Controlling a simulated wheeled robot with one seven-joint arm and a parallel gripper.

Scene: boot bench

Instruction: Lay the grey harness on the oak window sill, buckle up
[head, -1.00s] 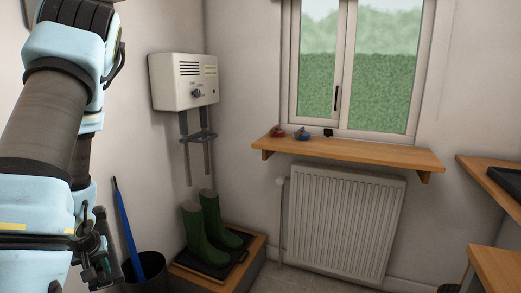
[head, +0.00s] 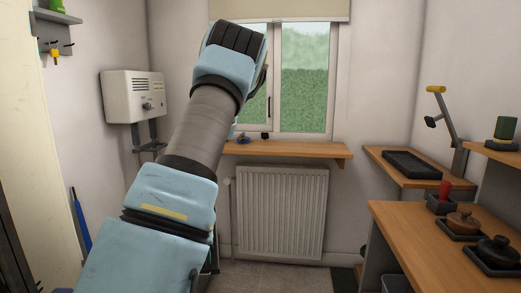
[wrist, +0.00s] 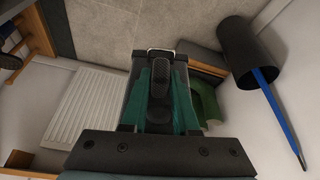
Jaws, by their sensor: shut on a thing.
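My gripper (wrist: 160,95) shows in the wrist view, with green fingers on either side of a dark grey, textured piece (wrist: 158,78), which I take to be the grey harness. A pale metal edge (wrist: 152,51) at its far end may be the buckle; which way it faces I cannot tell. In the head view the gripper and the harness are hidden behind my raised arm. The oak window sill (head: 290,149) runs under the window, its left end behind my arm.
A radiator (head: 282,210) is below. The wrist view shows a black bin (wrist: 245,45) with a blue stick (wrist: 278,116) and green boots (wrist: 205,101).

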